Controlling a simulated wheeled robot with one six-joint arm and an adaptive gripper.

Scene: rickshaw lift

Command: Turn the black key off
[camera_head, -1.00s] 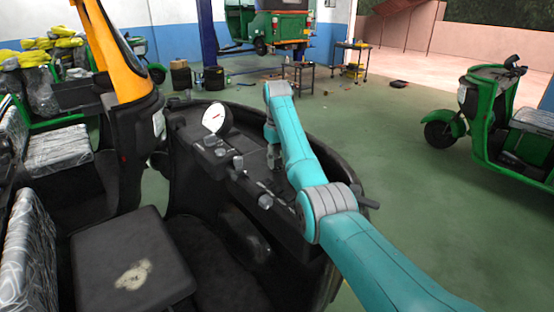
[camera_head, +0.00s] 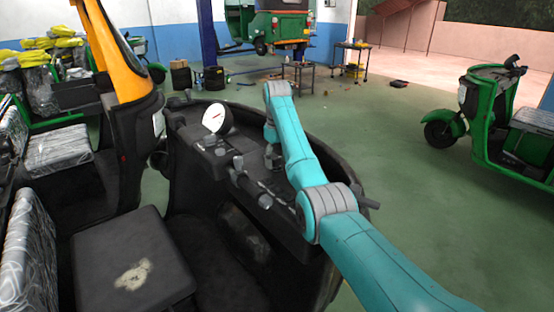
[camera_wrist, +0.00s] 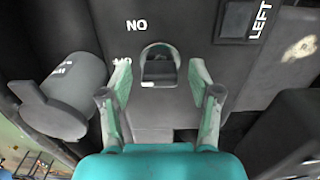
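The black key (camera_wrist: 158,70) shows in the wrist view on the dark dashboard panel, inside a rounded ring. White lettering that reads "NO" in this view stands just above and to the left of it. My gripper (camera_wrist: 160,76) is open, with one finger on each side of the key and a gap on both sides. In the head view my gripper (camera_head: 271,158) points down at the dashboard (camera_head: 282,190) of the black-and-yellow rickshaw. The key cannot be made out in that view.
A grey cylindrical handle grip (camera_wrist: 75,85) lies left of my fingers in the wrist view. A white dial (camera_head: 217,118) stands on the dashboard left of my arm. The black seat (camera_head: 130,260) is at lower left. A green rickshaw (camera_head: 490,120) stands apart at right.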

